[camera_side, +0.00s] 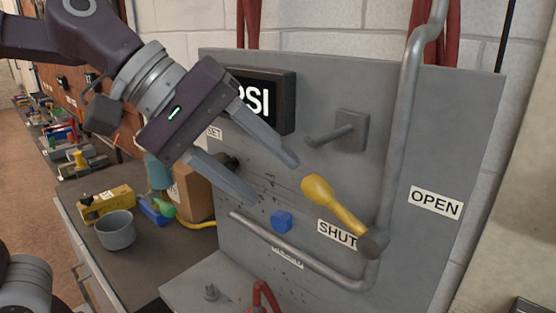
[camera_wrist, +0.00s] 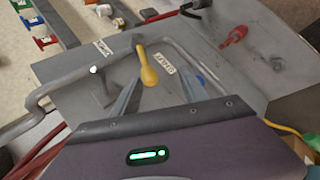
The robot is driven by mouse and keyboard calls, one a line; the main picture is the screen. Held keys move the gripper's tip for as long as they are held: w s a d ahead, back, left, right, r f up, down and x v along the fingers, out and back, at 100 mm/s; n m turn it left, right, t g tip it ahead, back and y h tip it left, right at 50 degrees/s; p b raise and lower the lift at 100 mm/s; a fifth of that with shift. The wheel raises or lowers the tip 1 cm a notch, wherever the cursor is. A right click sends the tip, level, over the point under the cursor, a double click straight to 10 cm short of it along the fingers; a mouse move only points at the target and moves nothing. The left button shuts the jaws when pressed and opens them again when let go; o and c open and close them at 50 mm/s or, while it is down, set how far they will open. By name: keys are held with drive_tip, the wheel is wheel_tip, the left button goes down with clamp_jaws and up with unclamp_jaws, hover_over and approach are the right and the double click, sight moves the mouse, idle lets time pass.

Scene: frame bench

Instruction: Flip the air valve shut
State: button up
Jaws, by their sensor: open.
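The air valve's yellow lever (camera_side: 336,206) has a rounded grip end pointing up and left from a dark pivot (camera_side: 374,243) on the grey panel's pipe. The SHUT label (camera_side: 337,234) is just below and left of the lever, partly covered by it. The OPEN label (camera_side: 436,203) is farther right. My gripper (camera_side: 274,180) is open and empty, left of the lever's grip end and apart from it in the side view. In the wrist view the lever (camera_wrist: 148,68) appears between the fingers, nearer the left one.
A grey peg on a square plate (camera_side: 350,131) juts from the panel above the lever. A pipe (camera_side: 405,110) runs down the panel's right side. A blue knob (camera_side: 281,222) sits below my fingers. A grey cup (camera_side: 115,230) and a cardboard box (camera_side: 192,192) stand on the bench at left.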

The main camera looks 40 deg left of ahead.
drive_tip(key=s+f+m+y, duration=0.3)
drive_tip(key=s+f+m, duration=0.3)
drive_tip(key=m, duration=0.5)
drive_tip(key=m+t+h, duration=0.1)
drive_tip(key=m+t, duration=0.6)
drive_tip(key=m, duration=1.6)
approach(306, 189)
drive_tip(key=x, duration=0.9)
drive_tip(key=shift+w+d, duration=0.1)
drive_tip(key=shift+d, duration=0.05)
drive_tip(key=shift+w+d+f, duration=0.1)
drive_tip(key=shift+w+f, duration=0.05)
drive_tip(key=shift+w, duration=0.3)
clamp_jaws()
